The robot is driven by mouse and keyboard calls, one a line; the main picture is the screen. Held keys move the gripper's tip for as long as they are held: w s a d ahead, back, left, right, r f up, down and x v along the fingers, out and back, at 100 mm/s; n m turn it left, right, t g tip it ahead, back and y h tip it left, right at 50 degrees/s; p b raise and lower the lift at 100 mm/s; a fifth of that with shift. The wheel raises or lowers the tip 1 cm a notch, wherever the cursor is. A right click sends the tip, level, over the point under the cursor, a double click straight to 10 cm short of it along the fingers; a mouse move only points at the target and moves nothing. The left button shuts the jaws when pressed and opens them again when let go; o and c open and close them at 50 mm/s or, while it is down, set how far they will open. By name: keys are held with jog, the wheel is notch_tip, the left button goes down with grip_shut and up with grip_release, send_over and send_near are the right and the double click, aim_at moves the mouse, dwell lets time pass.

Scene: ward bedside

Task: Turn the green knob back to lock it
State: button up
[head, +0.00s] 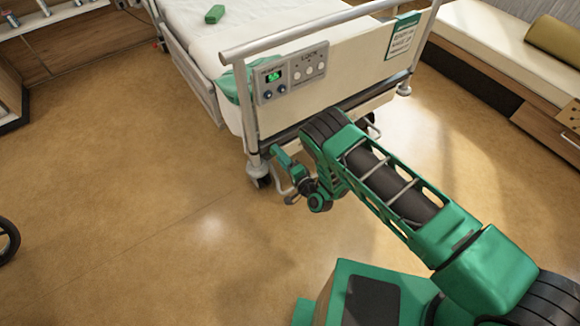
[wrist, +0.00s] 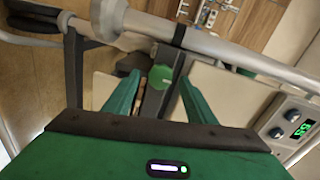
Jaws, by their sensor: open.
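The green knob (wrist: 160,77) shows in the wrist view as a small many-sided cap in front of a dark bracket. My gripper (wrist: 158,80) is open, with one green finger on each side of the knob in the picture. A gap shows between the knob and each finger. I cannot tell how far the fingertips reach along it. In the head view my gripper (head: 283,159) is low at the near left corner of the bed's end board (head: 350,88). I cannot make out the knob there.
A control panel (head: 291,75) with a lit green display sits on the end board, under a pale rail (head: 320,32). A bed wheel (head: 261,182) is close below my gripper. A bench (head: 490,45) stands at the right. The floor at the left is mostly clear.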

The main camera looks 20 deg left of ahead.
jog(key=v, duration=0.8)
jog(key=shift+s+d, duration=0.2)
jog(key=shift+d, duration=0.1)
